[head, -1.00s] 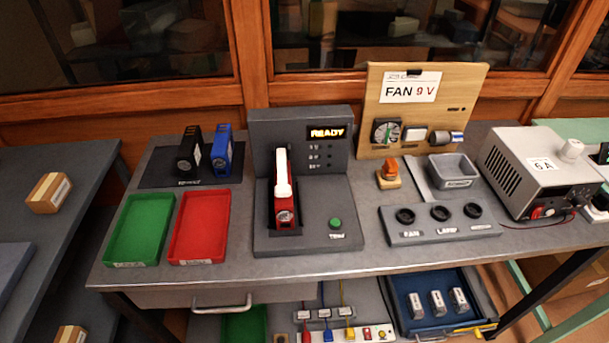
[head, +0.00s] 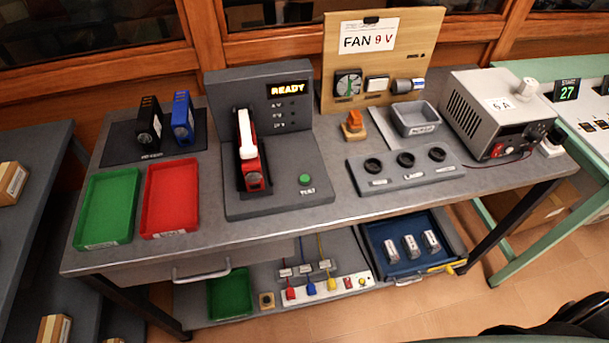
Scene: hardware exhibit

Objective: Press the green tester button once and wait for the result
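The green tester button (head: 305,179) is at the right front of the dark grey tester (head: 270,203), above a small label. The tester's display (head: 288,88) reads READY in orange; small rows of marks below it look unlit. A red module (head: 252,178) sits in the tester's slot, with a white lever or clamp (head: 245,135) over it. Neither gripper can be made out in the head view; a dark shape at the bottom right corner cannot be identified.
A green tray (head: 105,240) and a red tray (head: 170,230) lie left of the tester. Black (head: 149,125) and blue (head: 182,118) modules stand behind them. A FAN 9 V board (head: 375,55), a socket strip (head: 405,170) and a grey power supply (head: 497,115) are to the right.

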